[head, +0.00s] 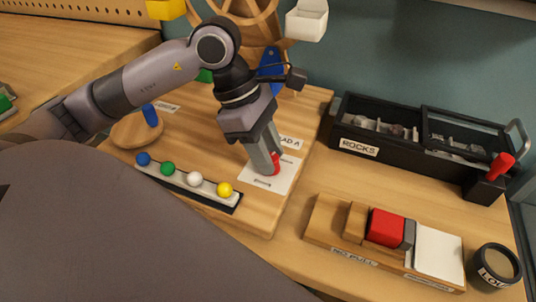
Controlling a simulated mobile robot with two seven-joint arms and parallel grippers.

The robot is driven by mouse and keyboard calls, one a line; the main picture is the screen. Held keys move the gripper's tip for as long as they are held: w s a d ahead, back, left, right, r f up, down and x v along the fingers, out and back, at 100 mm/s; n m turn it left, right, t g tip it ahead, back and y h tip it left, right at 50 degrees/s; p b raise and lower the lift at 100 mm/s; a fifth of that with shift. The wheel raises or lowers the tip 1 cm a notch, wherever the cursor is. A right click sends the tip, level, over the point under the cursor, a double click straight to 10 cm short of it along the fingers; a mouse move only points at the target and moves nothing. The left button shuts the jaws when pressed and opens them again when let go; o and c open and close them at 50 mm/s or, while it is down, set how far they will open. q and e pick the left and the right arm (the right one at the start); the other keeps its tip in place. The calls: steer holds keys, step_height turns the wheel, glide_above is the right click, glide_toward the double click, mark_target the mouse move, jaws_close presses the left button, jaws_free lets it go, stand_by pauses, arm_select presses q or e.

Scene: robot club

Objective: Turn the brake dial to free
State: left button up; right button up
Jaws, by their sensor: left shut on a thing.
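My left gripper (268,158) points down over a white plate (283,180) on the wooden board. It is shut on a small red piece (275,163) at the plate, mostly hidden by the fingers. I cannot tell if this piece is the brake dial, and I cannot read its setting. A label, partly covered by the gripper, lies just behind the plate. A round wooden disc (128,133) with an upright blue peg (150,115) sits at the board's left. My right gripper is not in view.
A strip (182,177) with blue, green, white and yellow balls lies left of the plate. A black ROCKS box (372,152) and a red-handled lever (499,167) stand at the right. A wooden block holds a red piece (385,228) in front. A wooden wheel (262,22) stands behind.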

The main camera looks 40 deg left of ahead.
arm_select(q)
steer(key=n+t+b, duration=0.1)
steer(key=n, duration=0.2)
steer(key=shift+s+f+n+y, duration=0.1)
steer(key=shift+s+n+y, duration=0.05)
steer(key=shift+n+y, duration=0.2)
steer(key=n+t+b, duration=0.1)
steer(key=n, duration=0.2)
steer(key=shift+y, duration=0.35)
steer(key=shift+d+n+b, duration=0.1)
steer(key=shift+n+b, duration=0.25)
steer(key=shift+n, duration=0.2)
steer(key=shift+n+y, duration=0.3)
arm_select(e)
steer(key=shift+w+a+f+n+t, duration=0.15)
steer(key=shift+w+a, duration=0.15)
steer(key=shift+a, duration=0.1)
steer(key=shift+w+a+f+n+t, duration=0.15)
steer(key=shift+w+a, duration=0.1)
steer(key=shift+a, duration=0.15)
arm_select(q)
steer(key=shift+t, duration=0.3)
steer(key=o, duration=1)
